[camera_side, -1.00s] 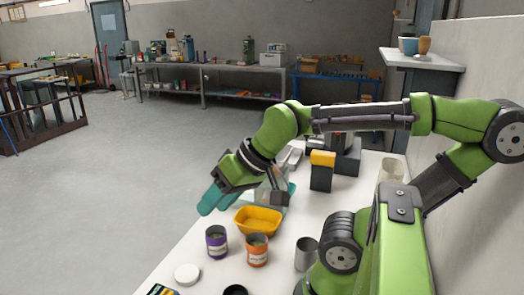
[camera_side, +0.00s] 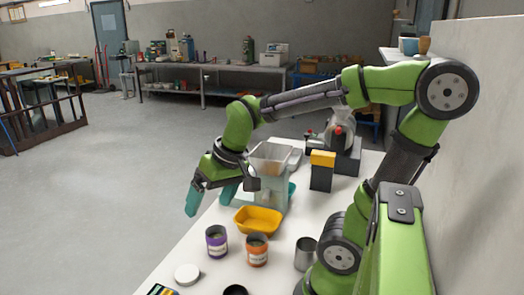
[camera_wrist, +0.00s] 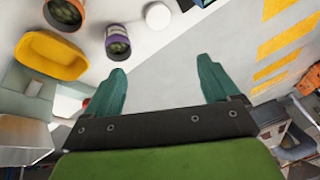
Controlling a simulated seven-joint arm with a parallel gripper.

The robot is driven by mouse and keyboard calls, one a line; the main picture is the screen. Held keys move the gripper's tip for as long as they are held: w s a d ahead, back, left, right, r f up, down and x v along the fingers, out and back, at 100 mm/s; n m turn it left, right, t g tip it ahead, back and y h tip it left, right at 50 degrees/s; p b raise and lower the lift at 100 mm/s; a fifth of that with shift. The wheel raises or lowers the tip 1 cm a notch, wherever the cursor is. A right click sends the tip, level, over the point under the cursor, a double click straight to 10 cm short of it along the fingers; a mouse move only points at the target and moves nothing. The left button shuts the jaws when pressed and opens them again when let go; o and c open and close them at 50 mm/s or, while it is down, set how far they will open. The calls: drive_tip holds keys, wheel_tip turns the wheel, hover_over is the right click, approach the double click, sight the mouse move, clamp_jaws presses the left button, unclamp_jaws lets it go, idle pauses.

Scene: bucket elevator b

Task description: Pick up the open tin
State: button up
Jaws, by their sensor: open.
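Two open-topped tins stand upright on the white table (camera_side: 205,272). The purple-labelled tin (camera_side: 216,242) is on the left, and the orange-labelled tin (camera_side: 257,249) is close to its right. In the wrist view the purple tin (camera_wrist: 118,41) and the orange tin (camera_wrist: 66,11) show greenish contents inside. My gripper (camera_side: 211,202) has teal fingers pointing downward, held in the air beyond the tins. It is open and empty. In the wrist view the gripper (camera_wrist: 162,65) has a wide gap between its fingers, with the purple tin to the upper left of it.
A yellow tray (camera_side: 258,221) sits behind the tins, and a clear-hoppered machine (camera_side: 272,175) stands behind it. A grey metal cup (camera_side: 306,254) stands right of the tins. A white round lid (camera_side: 187,274) lies in front. A yellow-topped black block (camera_side: 322,171) stands farther back.

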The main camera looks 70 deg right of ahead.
sight(217, 240)
drive_tip(key=w+d+f+n+g+h, duration=0.1)
drive_tip(key=w+d+f+n+g, duration=0.15)
drive_tip(key=w+d+g, duration=0.4)
drive_tip(key=f, duration=0.4)
drive_tip(key=s+f+t, duration=0.1)
drive_tip(key=f, duration=0.2)
drive_tip(key=s+d+f+t, duration=0.1)
drive_tip(key=f, duration=0.3)
drive_tip(key=shift+s+f+m, duration=0.15)
drive_tip(key=shift+f+m, duration=0.1)
drive_tip(key=shift+f, duration=0.05)
drive_tip(key=shift+d+f, duration=0.15)
drive_tip(key=shift+f, duration=1.3)
drive_tip(key=shift+d+f, duration=0.1)
drive_tip(key=shift+f, duration=1.35)
drive_tip(key=shift+c, duration=0.5)
drive_tip(key=c, duration=1.4)
